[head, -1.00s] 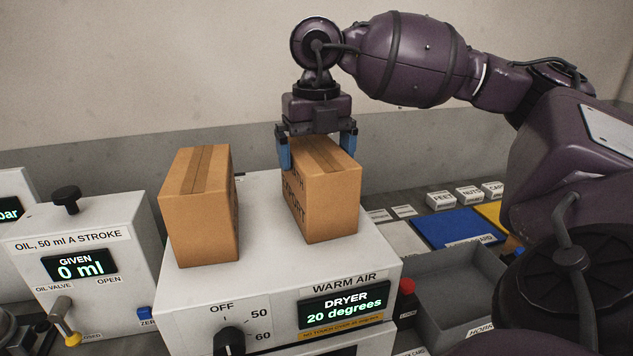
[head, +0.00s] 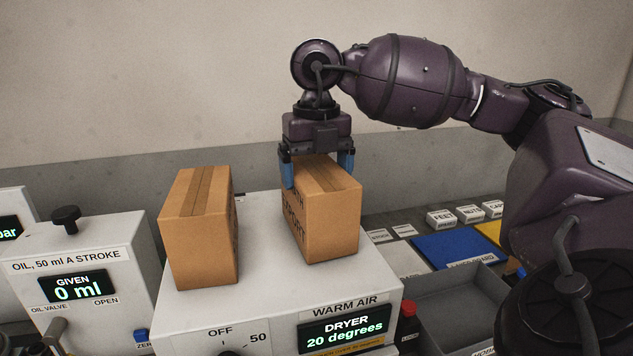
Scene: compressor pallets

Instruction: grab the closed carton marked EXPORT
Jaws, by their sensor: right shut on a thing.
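Two closed, taped brown cartons stand upright on top of the white dryer (head: 265,298). The right carton (head: 333,225) has dark lettering on its left side, partly legible as "...PORT". My right gripper (head: 318,175) comes down on it from above, its blue fingers on either side of its top, shut on it. The carton's base looks at or very near the dryer top; I cannot tell whether there is a gap. The left carton (head: 200,240) stands apart from it, with dark marks on its right side that I cannot read. My left gripper is not in view.
The oil unit (head: 80,285), reading 0 ml, stands left of the dryer. The dryer display (head: 345,330) reads 20 degrees. To the right are a grey tray (head: 455,285), a blue pad (head: 455,246) and small labelled blocks (head: 440,217). The wall behind is bare.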

